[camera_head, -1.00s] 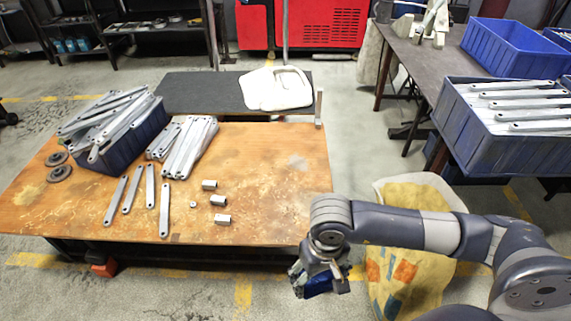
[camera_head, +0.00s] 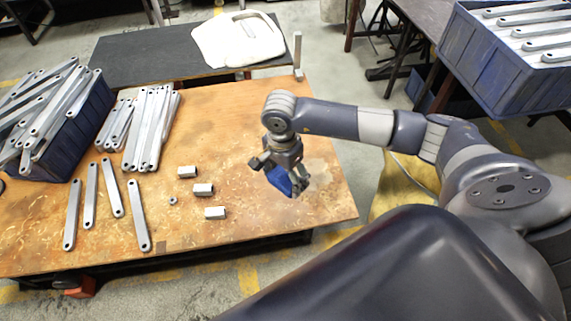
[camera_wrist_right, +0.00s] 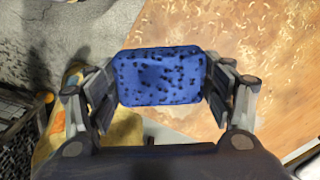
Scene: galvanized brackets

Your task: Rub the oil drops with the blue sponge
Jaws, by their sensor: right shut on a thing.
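My right gripper (camera_head: 280,176) is shut on the blue sponge (camera_head: 280,181) and holds it above the right part of the wooden table (camera_head: 245,235). In the right wrist view the sponge (camera_wrist_right: 158,75) sits between the two fingers, its dark-pored face showing; my right gripper (camera_wrist_right: 160,80) grips it at both ends. The table edge shows just beyond it in that view. I cannot make out distinct oil drops; pale and dark patches mark the tabletop. My left gripper is not in view.
Metal brackets (camera_head: 150,130) and small metal blocks (camera_head: 203,189) lie left of my right gripper. A blue crate (camera_head: 60,140) of brackets stands at the left. Another blue crate (camera_head: 500,70) is at the upper right.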

